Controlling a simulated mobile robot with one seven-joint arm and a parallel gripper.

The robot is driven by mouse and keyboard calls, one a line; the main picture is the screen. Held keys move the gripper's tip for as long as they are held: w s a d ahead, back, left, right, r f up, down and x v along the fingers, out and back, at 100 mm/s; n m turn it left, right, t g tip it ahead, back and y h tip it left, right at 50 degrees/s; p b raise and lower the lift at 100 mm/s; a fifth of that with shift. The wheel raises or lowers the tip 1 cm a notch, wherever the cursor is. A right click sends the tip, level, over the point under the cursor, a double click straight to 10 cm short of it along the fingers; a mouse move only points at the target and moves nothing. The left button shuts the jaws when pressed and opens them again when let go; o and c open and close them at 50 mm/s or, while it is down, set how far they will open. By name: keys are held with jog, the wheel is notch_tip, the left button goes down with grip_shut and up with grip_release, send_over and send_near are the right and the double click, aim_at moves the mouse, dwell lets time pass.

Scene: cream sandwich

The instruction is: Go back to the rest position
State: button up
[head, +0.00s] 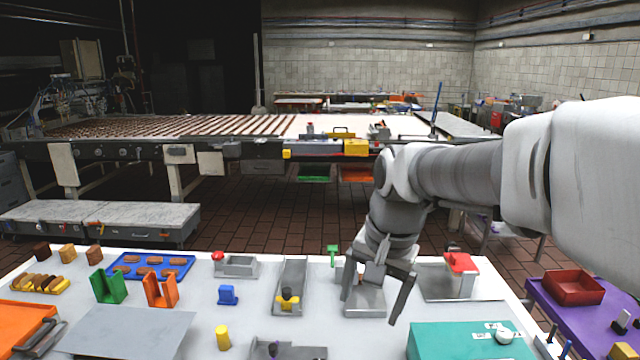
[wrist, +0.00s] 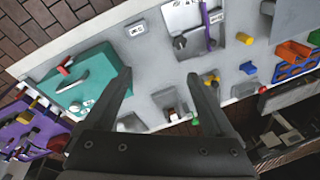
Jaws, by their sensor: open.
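My gripper (head: 374,296) is above the white table (head: 190,338), fingers pointing down, open with nothing between its fingers. It hangs over a grey metal tray (head: 366,306) that holds a small brown piece. In the wrist view my gripper (wrist: 162,98) shows two dark fingers spread wide, with the table below. Between and beyond the fingertips are the grey fixtures and a small brown and white piece (wrist: 171,113). Whether the fingertips touch the tray is hard to tell.
A teal box (head: 470,341) stands right of my gripper, and a red-topped fixture (head: 461,262) behind it. Left are a grey tray with a yellow piece (head: 288,299), a blue block (head: 228,295) and a blue tray of brown pieces (head: 180,259). A purple table (head: 592,322) stands at right.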

jog(key=s+d+n+t+h, duration=0.1)
jog(key=s+d+n+t, duration=0.2)
jog(key=s, duration=1.2)
jog(key=d+n, duration=0.2)
jog(key=d, duration=0.1)
jog(key=shift+f+n, duration=0.15)
jog(key=shift+n, duration=0.15)
